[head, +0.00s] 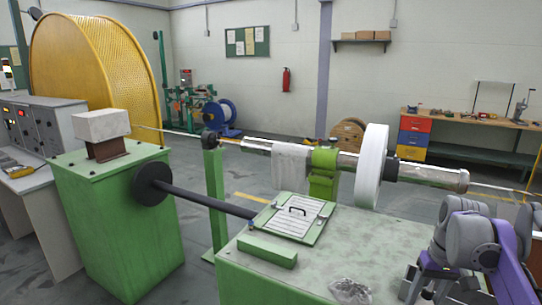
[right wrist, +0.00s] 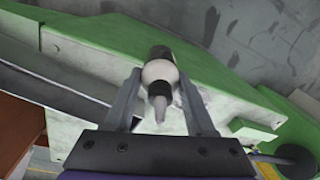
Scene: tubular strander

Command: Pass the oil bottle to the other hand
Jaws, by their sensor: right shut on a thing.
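The oil bottle (right wrist: 159,72) shows in the right wrist view as a pale rounded body with a dark collar and a grey nozzle pointing towards the camera. A dark part shows at its far end. My right gripper (right wrist: 160,80) has one finger on each side of the bottle and is shut on it. In the head view my right arm (head: 470,245) comes in at the lower right, over the right end of the green bench; I cannot make out the bottle there. My left gripper is in neither view.
The green bench (head: 330,255) carries a hatch plate (head: 292,218), a green block (head: 267,250) and a grey heap (head: 350,291). Behind it runs the strander's shaft (head: 430,174) with a white disc (head: 371,165). A green cabinet (head: 118,225) stands left, with floor between.

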